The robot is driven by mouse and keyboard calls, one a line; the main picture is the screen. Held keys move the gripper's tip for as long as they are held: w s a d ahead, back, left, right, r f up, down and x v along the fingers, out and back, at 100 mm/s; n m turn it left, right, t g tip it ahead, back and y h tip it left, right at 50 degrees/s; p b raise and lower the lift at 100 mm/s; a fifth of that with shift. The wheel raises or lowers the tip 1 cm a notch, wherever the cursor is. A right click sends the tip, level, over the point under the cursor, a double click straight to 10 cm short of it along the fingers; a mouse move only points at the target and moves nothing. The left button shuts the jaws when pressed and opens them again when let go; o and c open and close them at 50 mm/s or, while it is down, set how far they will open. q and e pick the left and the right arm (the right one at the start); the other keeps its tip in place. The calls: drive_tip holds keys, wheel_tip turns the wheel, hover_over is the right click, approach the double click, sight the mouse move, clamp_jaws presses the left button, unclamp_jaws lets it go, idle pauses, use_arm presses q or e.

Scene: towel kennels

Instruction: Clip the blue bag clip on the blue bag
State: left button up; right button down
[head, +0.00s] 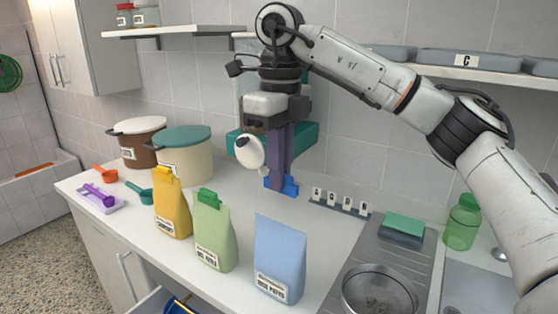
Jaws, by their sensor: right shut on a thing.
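The blue bag (281,258) stands upright on the counter near its front edge, right of the green bag. Its top edge carries no clip. My right gripper (279,172) points down above the counter, behind and higher in the picture than the blue bag. It is shut on the blue bag clip (290,188), which shows at the fingertips. The clip is apart from the bag. My left gripper is not in view.
A yellow bag (172,208) with a yellow clip and a green bag (214,238) with a green clip stand left of the blue bag. A metal bowl (380,291) sits to the right. Lidded pots (186,160) stand behind. An open drawer shows below the counter's front edge.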

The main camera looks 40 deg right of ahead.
drive_tip(key=shift+f, duration=1.25)
drive_tip(key=shift+f+b, duration=1.4)
drive_tip(key=shift+f, duration=0.75)
drive_tip(key=shift+w+a, duration=0.1)
drive_tip(key=shift+f, duration=1.05)
idle(1.0)
drive_tip(key=c, duration=1.3)
unclamp_jaws()
drive_tip(key=shift+r, duration=0.1)
